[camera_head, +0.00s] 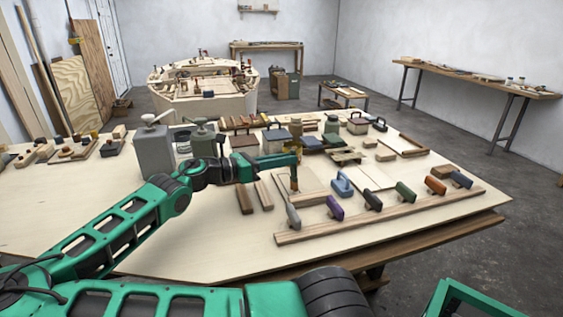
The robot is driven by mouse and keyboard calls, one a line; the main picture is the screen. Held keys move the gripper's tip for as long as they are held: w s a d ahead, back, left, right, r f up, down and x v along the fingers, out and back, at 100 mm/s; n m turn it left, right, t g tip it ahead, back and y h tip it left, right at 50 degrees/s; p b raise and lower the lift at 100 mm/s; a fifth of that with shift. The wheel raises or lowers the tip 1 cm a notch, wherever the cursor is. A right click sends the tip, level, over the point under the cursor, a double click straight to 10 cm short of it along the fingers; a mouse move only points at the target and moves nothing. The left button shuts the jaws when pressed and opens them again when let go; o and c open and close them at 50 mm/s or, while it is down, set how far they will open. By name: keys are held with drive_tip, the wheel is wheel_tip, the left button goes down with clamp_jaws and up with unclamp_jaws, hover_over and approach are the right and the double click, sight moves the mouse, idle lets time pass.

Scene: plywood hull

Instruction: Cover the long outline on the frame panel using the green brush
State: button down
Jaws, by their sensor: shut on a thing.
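My gripper (294,166) is over the middle of the worktable, pointing right, and is shut on a slim upright brush-like thing (294,183) with an orange-brown body. Its lower end is too small to tell whether it touches the surface or what colour it is. Pale flat panels lie on the table, one (312,191) just right of the held thing and another (368,177) further right. I cannot make out a long outline on either. A dark green handled block (404,191) stands in the row along the wooden strip at the front right.
The strip (390,214) also carries grey, purple, black, orange and blue-grey handled blocks. A blue handled tool (342,184) stands behind it. Two brown bars (253,197) lie left of the panel. Grey canisters (154,150) and crowded boxes stand behind. The table's front left is bare.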

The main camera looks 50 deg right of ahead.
drive_tip(key=shift+w+d, duration=0.15)
drive_tip(key=shift+w+d+f, duration=0.3)
drive_tip(key=shift+w+d, duration=0.15)
drive_tip(key=shift+w, duration=0.35)
drive_tip(key=shift+w, duration=0.1)
drive_tip(key=shift+w+d, duration=0.5)
drive_tip(key=shift+w, duration=0.3)
drive_tip(key=shift+d, duration=0.1)
drive_tip(key=shift+w+d+r, duration=0.1)
drive_tip(key=shift+w+d, duration=0.4)
drive_tip(key=shift+w, duration=0.35)
drive_tip(key=shift+w+d, duration=0.4)
drive_tip(key=shift+w, duration=0.35)
